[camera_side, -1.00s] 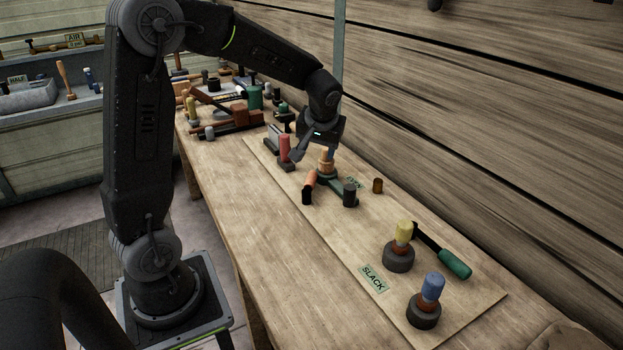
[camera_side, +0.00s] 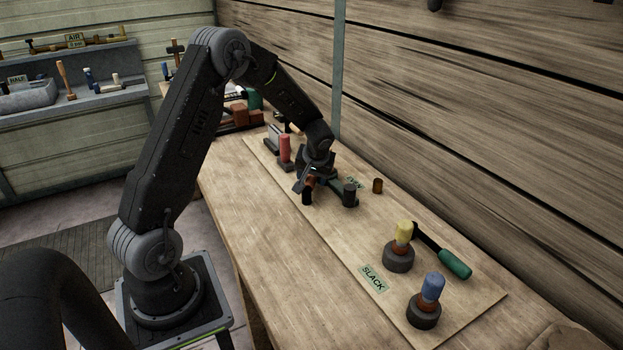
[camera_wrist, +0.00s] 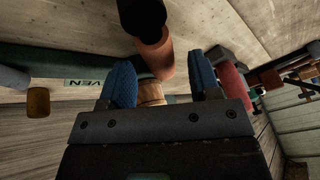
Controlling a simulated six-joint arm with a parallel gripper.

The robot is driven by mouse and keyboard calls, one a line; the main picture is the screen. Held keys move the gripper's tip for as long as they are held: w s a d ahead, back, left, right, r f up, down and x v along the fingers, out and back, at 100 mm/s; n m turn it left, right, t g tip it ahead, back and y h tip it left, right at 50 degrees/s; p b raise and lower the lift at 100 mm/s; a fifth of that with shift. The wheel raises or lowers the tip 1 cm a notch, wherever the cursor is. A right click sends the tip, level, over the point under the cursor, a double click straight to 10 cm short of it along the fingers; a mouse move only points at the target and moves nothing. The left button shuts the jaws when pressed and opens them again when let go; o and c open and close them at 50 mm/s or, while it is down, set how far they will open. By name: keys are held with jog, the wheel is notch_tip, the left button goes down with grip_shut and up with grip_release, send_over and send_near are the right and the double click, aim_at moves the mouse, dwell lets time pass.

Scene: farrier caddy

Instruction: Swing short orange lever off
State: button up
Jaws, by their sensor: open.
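The short orange lever shows in the side view as a stubby handle with a black end (camera_side: 307,197), partly hidden by my gripper (camera_side: 308,180). In the wrist view the orange lever (camera_wrist: 155,56) and its black end lie just beyond my fingertips. A tan wooden knob (camera_wrist: 150,92) stands between my two blue finger pads in the wrist view; it is hidden in the side view. My gripper is open, with its fingers (camera_wrist: 162,77) apart on either side of the knob. I cannot tell whether either finger touches it.
A dark green bar with a black post (camera_side: 349,195) lies to the right. A red upright handle (camera_side: 285,150) stands to the left. Yellow-topped (camera_side: 402,240) and blue-topped (camera_side: 430,290) knobs and a green-handled tool (camera_side: 453,263) are nearer the camera. The front-left bench is clear.

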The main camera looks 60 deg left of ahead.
jog(key=shift+x, duration=0.8)
jog(key=shift+c, duration=0.2)
grip_shut()
